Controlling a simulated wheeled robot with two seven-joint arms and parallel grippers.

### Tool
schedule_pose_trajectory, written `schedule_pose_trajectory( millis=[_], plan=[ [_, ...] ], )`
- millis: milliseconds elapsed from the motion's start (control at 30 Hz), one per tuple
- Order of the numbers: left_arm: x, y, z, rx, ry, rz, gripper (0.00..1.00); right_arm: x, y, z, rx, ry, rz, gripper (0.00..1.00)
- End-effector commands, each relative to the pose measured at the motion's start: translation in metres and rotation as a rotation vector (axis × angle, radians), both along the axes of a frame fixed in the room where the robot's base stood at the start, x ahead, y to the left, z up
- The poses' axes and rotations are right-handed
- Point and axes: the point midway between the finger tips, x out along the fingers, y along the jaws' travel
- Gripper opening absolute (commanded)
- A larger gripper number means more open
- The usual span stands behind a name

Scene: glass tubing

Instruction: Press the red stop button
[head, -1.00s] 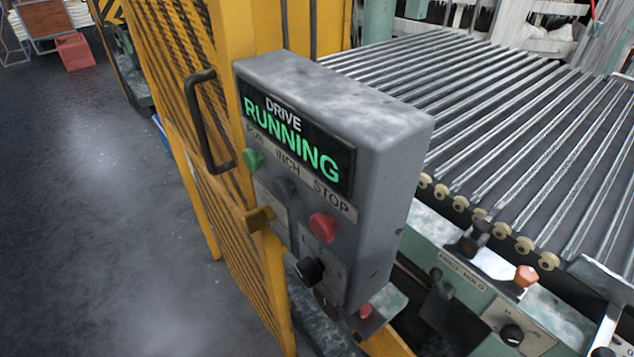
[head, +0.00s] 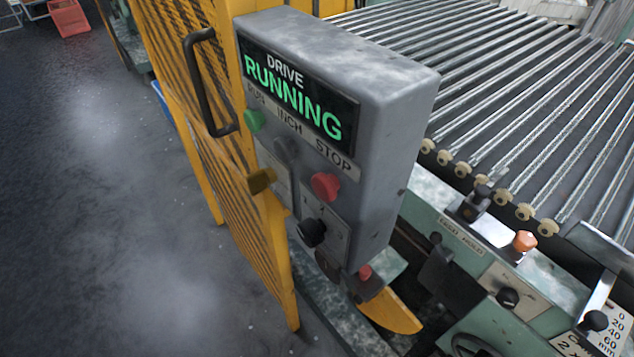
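The red stop button (head: 325,186) sits on the front of a grey control box (head: 400,110), below the label STOP. The box's dark display (head: 300,92) reads "DRIVE RUNNING", with RUNNING in green. A green button (head: 255,121) under RUN and a grey button (head: 286,148) under INCH sit to the left of the red one. A black knob (head: 312,232) is below it. Neither of my grippers shows in the head view.
A yellow mesh guard (head: 215,170) with a black handle (head: 207,85) stands left of the box. A roller conveyor (head: 530,100) lies behind and right. A green machine panel (head: 500,270) with an orange button (head: 525,241) is at lower right. Open floor (head: 80,200) lies left.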

Motion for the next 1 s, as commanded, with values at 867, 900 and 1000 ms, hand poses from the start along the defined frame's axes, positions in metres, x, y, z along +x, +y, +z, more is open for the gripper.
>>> schedule_pose_trajectory(
  millis=[867,900,1000],
  plan=[
    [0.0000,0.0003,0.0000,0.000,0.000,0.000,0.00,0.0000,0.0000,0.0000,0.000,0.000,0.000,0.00],
    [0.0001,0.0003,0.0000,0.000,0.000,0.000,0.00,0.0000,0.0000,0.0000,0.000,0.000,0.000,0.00],
    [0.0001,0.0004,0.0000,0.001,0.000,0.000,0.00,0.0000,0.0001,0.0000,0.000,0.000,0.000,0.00]
  ],
)
